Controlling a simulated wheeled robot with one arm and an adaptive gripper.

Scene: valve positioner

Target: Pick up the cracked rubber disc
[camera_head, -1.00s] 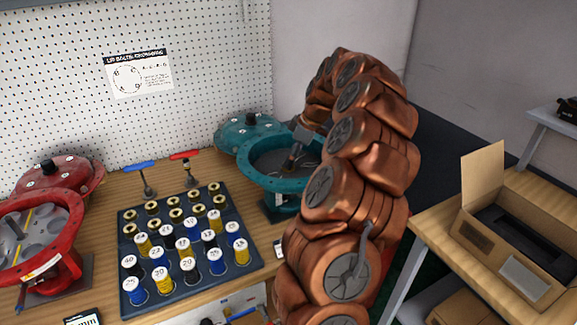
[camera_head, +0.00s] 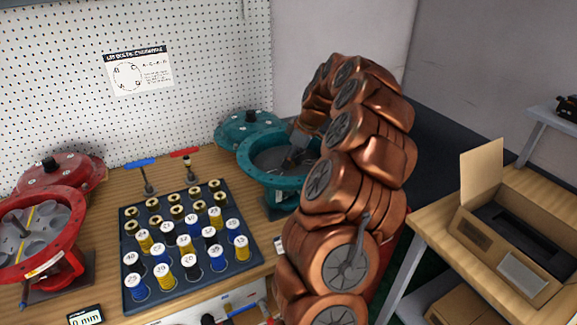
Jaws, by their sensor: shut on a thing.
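The teal valve housing (camera_head: 254,172) stands open on the bench, its round lid (camera_head: 248,128) lying behind it. My copper arm arches over from the right and reaches down into this housing. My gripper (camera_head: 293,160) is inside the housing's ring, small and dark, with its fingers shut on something. The thing it grips is mostly hidden and too dark to make out; I cannot tell the cracked rubber disc apart from the dark inside of the housing.
A dark tray (camera_head: 128,290) of numbered blue, yellow and black cylinders and brass pieces stands left of the teal housing. A red housing (camera_head: 72,232) is at far left. Blue and red T-handles (camera_head: 140,163) stand behind the tray. An open cardboard box (camera_head: 475,238) is on the right table.

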